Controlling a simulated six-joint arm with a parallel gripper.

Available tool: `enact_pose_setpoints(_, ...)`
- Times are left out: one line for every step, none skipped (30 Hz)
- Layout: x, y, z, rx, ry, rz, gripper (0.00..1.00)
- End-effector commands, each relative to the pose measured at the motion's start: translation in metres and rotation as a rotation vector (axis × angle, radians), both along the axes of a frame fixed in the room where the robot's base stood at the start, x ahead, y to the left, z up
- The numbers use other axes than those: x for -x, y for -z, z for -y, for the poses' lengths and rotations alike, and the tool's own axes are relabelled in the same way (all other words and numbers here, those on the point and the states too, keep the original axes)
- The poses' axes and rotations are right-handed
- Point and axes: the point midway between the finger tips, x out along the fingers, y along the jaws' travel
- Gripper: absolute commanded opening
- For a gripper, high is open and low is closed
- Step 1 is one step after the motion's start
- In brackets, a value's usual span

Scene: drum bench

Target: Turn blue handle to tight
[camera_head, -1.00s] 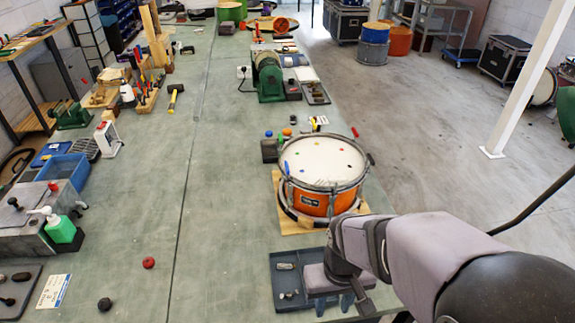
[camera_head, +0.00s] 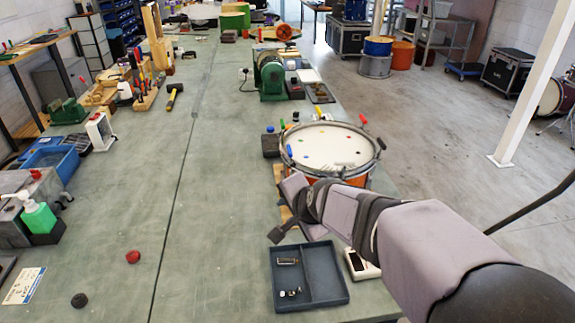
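The blue handle (camera_head: 289,151) stands at the left side of the rim of an orange drum (camera_head: 322,177) with a white head. Other coloured handles sit around the rim: green (camera_head: 282,124), yellow (camera_head: 318,113) and red (camera_head: 362,118). My gripper (camera_head: 288,208) is at the near left side of the drum, in front of and below the blue handle in the picture, apart from it. My wrist and arm cover the near side of the drum. I cannot make out both fingertips or the gap between them.
A dark two-part tray (camera_head: 325,286) with small metal parts lies in front of the drum, with a white device (camera_head: 360,264) beside it. A dark block (camera_head: 270,145) stands left of the drum. A green machine (camera_head: 270,78) stands behind. The bench's middle left is largely clear.

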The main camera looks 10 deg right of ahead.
Motion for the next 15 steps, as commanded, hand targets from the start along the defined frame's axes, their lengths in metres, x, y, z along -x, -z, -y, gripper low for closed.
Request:
enact_pose_setpoints(-0.019, 0.008, -0.006, -0.090, 0.081, 0.059, 0.28)
enact_pose_setpoints(-0.030, 0.003, -0.008, -0.151, 0.133, 0.094, 0.28)
enact_pose_setpoints(-0.042, -0.005, -0.011, -0.233, 0.199, 0.137, 0.28)
enact_pose_setpoints(-0.052, -0.011, -0.013, -0.298, 0.247, 0.169, 0.28)
enact_pose_setpoints(-0.060, -0.017, -0.014, -0.361, 0.291, 0.197, 0.28)
enact_pose_setpoints(-0.069, -0.024, -0.016, -0.446, 0.348, 0.232, 0.28)
enact_pose_setpoints(-0.076, -0.030, -0.016, -0.510, 0.386, 0.258, 0.28)
enact_pose_setpoints(-0.082, -0.035, -0.016, -0.572, 0.424, 0.281, 0.28)
enact_pose_setpoints(-0.088, -0.041, -0.016, -0.655, 0.471, 0.307, 0.28)
enact_pose_setpoints(-0.093, -0.045, -0.016, -0.718, 0.504, 0.325, 0.28)
enact_pose_setpoints(-0.097, -0.050, -0.015, -0.781, 0.535, 0.343, 0.28)
enact_pose_setpoints(-0.102, -0.055, -0.014, -0.865, 0.573, 0.365, 0.28)
enact_pose_setpoints(-0.105, -0.059, -0.014, -0.928, 0.601, 0.380, 0.28)
enact_pose_setpoints(-0.108, -0.063, -0.013, -0.992, 0.627, 0.394, 0.28)
enact_pose_setpoints(-0.111, -0.068, -0.011, -1.080, 0.660, 0.413, 0.28)
